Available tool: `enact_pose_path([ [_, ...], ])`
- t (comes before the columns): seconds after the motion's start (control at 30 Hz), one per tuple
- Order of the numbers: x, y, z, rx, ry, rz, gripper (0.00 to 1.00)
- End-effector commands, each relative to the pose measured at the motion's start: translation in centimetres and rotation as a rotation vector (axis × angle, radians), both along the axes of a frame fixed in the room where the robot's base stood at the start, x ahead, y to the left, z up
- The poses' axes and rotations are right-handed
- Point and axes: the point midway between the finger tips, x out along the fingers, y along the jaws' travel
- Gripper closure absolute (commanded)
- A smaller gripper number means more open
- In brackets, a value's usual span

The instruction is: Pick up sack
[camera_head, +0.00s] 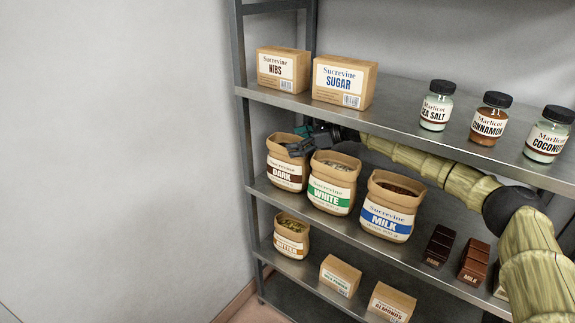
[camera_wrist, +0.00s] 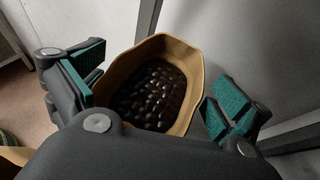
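Three open brown paper sacks stand on the middle shelf in the head view: the DARK sack (camera_head: 285,174) at left, the WHITE sack (camera_head: 330,194), and the MILK sack (camera_head: 387,219) at right. A smaller BUTTER sack (camera_head: 291,244) stands on the shelf below. My gripper (camera_head: 300,147) is at the top of the DARK sack. In the wrist view, my gripper (camera_wrist: 148,95) is open, with green finger pads on both sides of a sack (camera_wrist: 187,60) full of dark pieces. Gaps show between the pads and the sack's rim. The sack's lower part is hidden by my gripper.
The upper shelf (camera_head: 400,117) lies close above my arm, with NIBS (camera_head: 275,71) and SUGAR (camera_head: 337,84) boxes and jars on it. The WHITE sack stands close beside the DARK one. A shelf post (camera_head: 245,140) and wall are at left. Chocolate bars (camera_head: 439,247) stand at right.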

Motion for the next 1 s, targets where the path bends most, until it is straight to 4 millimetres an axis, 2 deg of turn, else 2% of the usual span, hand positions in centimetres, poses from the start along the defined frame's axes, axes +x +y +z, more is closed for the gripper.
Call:
enact_pose_path([
  [0.03,0.0,-0.1,0.0,0.0,0.0,-0.001,0.07],
  [0.4,0.0,0.1,-0.1,-0.001,0.001,0.002,0.75],
  [0.47,0.0,0.2,0.3,0.002,-0.001,0.001,0.84],
  [0.77,0.0,0.2,0.3,0.001,0.0,0.002,0.84],
  [1.0,0.0,0.3,1.5,0.001,-0.003,0.004,0.84],
])
